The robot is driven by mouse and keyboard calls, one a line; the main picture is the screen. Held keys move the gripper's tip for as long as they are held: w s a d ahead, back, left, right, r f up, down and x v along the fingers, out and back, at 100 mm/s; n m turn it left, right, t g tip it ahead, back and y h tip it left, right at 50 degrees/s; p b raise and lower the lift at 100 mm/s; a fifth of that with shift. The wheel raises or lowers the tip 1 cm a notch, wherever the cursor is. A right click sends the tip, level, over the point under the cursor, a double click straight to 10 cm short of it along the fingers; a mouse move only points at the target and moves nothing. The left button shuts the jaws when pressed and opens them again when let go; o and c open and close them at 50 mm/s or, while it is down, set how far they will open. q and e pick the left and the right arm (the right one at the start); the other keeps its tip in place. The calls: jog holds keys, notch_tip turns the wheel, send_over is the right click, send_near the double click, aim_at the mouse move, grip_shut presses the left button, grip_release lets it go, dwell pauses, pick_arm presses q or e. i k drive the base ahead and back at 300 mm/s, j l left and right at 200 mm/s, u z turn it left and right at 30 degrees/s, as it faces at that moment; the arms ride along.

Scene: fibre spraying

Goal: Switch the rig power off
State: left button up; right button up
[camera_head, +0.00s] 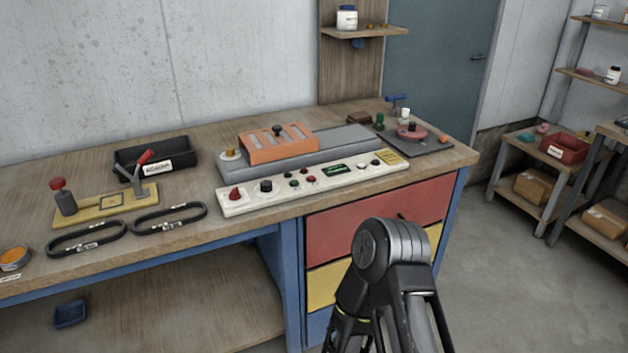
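The rig (335,148) sits on the wooden workbench, a grey body with an orange slotted block (278,143) on top. Along its front is a cream control panel (325,185). The panel carries a red knob (235,194) at its left end, a black knob (265,186), several small red, green and dark buttons, and a small green display (334,169). I cannot tell which control is the power switch, or its setting. One of my arms rises at the bottom, right of centre, in front of the drawers, apart from the panel. Neither gripper is in view.
A black bin (155,157), a yellow plate with a red-handled lever (107,205) and two black loops (87,238) lie left of the panel. A dark board with a red disc (412,133) lies right. Red and yellow drawers (378,215) are below.

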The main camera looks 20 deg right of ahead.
aim_at(234, 195)
jog(key=i+l, duration=0.1)
jog(key=l, duration=0.3)
jog(key=i+l, duration=0.1)
jog(key=l, duration=0.25)
jog(key=i+l, duration=0.1)
jog(key=l, duration=0.3)
jog(key=i+l, duration=0.15)
jog(key=l, duration=0.2)
jog(key=i+l, duration=0.1)
jog(key=l, duration=0.3)
jog(key=i+l, duration=0.1)
jog(key=l, duration=0.3)
jog(key=i+l, duration=0.1)
jog(key=l, duration=0.25)
